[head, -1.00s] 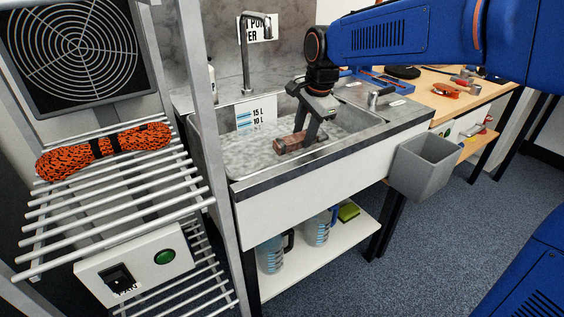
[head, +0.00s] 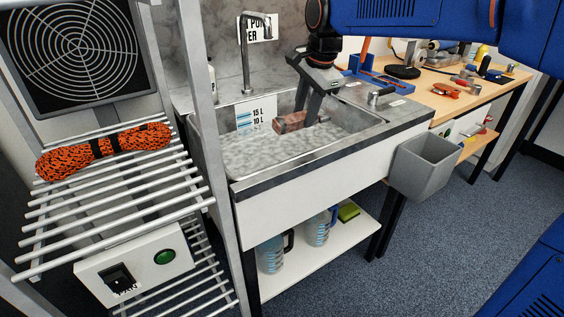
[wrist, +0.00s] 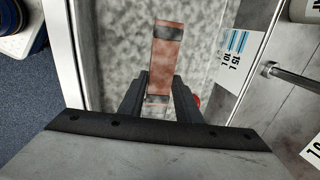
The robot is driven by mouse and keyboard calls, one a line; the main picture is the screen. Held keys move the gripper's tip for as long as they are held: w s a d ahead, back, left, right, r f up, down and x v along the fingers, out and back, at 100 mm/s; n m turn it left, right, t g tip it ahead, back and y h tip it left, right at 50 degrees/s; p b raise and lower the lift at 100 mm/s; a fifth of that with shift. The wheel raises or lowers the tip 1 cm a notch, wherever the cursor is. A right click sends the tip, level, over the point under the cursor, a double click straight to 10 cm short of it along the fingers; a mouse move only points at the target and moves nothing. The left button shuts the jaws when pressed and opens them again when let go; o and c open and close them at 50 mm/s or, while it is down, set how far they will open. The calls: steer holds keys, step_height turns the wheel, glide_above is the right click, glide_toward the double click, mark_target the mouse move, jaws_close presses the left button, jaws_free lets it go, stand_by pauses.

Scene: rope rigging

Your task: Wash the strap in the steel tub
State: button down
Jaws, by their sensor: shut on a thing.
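The steel tub (head: 352,113) is set in the bench and holds greyish, cloudy-looking water (head: 262,153). The strap (head: 287,123) is a reddish-brown bundle with dark bands, in the tub toward its back. My gripper (head: 303,119) reaches down into the tub and is shut on the strap. In the wrist view the strap (wrist: 166,55) extends out from between the fingers (wrist: 158,98), with a dark band near its far end. The part between the fingers is partly hidden. I cannot tell whether the strap touches the water.
A tap (head: 246,55) stands behind the tub beside a level label reading 15 L and 10 L (head: 249,117). A wire rack with an orange rope coil (head: 105,148) stands at left. A grey bin (head: 424,166) hangs at the front right. A wooden workbench (head: 455,100) holds tools.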

steer(key=shift+r, duration=2.85)
